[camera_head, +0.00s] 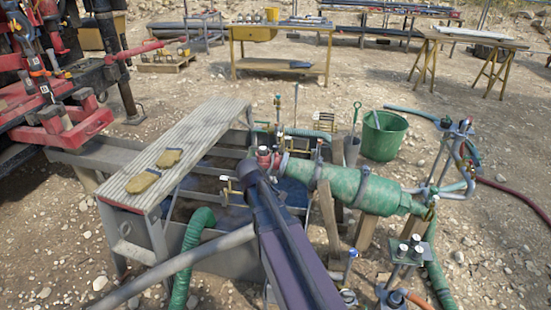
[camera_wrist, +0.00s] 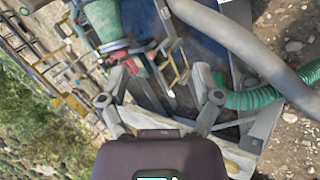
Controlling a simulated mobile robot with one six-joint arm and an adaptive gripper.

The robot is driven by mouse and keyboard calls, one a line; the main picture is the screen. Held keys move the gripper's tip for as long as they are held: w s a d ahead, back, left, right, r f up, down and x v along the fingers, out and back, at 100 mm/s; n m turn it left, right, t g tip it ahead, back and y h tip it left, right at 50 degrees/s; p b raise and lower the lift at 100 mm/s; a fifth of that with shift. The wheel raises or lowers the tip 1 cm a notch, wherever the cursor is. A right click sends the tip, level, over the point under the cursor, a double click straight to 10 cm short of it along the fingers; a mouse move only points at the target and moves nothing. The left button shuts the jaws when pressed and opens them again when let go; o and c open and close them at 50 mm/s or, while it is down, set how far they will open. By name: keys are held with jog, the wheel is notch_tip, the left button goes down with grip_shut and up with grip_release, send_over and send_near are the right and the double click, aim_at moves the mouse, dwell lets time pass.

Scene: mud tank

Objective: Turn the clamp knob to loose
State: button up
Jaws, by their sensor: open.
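My gripper (camera_wrist: 161,75) is open and empty in the wrist view, its two grey fingers spread apart. In the head view my dark arm reaches out over the metal tank, and its far end stands close to a red fitting (camera_head: 268,158) at the left end of the green cylinder (camera_head: 345,187). The red fitting also shows in the wrist view (camera_wrist: 118,56), just beyond the left finger, with the green cylinder (camera_wrist: 103,18) behind it. I cannot clearly pick out the clamp knob or tell its setting. My arm hides part of the fitting area in the head view.
A grey plank (camera_head: 190,145) with yellow gloves (camera_head: 153,173) lies across the tank's left side. A yellow bracket (camera_wrist: 178,72) stands between and beyond the fingers. A green hose (camera_head: 195,250) hangs over the tank. A green bucket (camera_head: 382,136) stands behind the cylinder.

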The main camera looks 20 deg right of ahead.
jog(key=w+d+f+n+t+h+b, duration=0.25)
jog(key=w+d+f+n+b, duration=0.2)
jog(key=w+b, duration=0.3)
jog(key=w+d+f+n+t+h+b, duration=0.25)
jog(key=w+d+n+b, duration=0.35)
jog(key=w, duration=0.3)
jog(key=n+t+b, duration=0.6)
jog(key=n+b, duration=0.7)
jog(key=b, duration=0.1)
send_near(276, 149)
jog(key=v, duration=0.3)
jog(key=shift+r+y, duration=0.1)
jog(key=shift+y, duration=0.2)
jog(key=shift+w+d, duration=0.1)
jog(key=shift+w, duration=0.05)
jog(key=x, duration=1.3)
jog(key=shift+w+d, duration=0.2)
jog(key=shift+d, duration=0.05)
jog(key=shift+c, duration=0.2)
grip_shut()
